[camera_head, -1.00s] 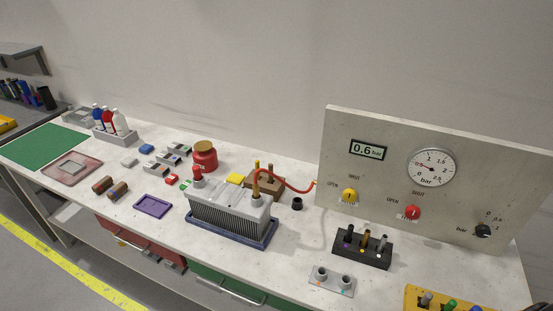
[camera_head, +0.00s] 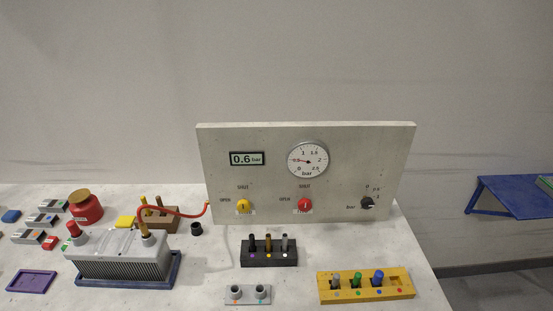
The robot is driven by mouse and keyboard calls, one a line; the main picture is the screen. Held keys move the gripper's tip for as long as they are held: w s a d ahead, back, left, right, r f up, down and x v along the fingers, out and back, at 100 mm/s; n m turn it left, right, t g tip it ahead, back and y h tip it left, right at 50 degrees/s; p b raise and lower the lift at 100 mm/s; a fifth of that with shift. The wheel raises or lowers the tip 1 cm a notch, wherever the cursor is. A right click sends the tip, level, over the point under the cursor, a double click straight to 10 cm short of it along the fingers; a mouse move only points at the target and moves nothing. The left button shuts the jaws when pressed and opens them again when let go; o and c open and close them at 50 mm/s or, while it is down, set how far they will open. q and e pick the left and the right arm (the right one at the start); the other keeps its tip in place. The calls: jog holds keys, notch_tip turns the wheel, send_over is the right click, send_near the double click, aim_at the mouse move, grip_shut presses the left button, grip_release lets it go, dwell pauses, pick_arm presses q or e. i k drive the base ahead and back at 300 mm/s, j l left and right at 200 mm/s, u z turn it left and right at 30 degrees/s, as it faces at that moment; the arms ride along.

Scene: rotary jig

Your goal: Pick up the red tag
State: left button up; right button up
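A small red block (camera_head: 50,243), which looks like the red tag, lies on the bench at the left of the head view. A small green piece (camera_head: 65,244) is right beside it, partly cut off by the grey unit with a red knob. Neither of my grippers is in view.
A grey finned unit (camera_head: 118,268) on a blue tray stands right of the red block, with a red jar (camera_head: 86,207) behind. A purple tray (camera_head: 32,282) is in front. Grey holders (camera_head: 27,237) lie left. A gauge panel (camera_head: 260,185), black rack (camera_head: 269,257) and yellow rack (camera_head: 366,293) stand right.

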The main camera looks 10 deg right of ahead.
aim_at(50, 243)
jog(key=u, duration=1.4)
jog(key=z, duration=0.35)
jog(key=i+j+z, duration=0.15)
jog(key=j+z, duration=0.15)
jog(key=i+j+z, duration=0.25)
jog(key=j+z, duration=0.3)
jog(key=j, duration=0.15)
jog(key=j+z, duration=0.25)
jog(key=j, duration=0.15)
jog(key=i, duration=0.05)
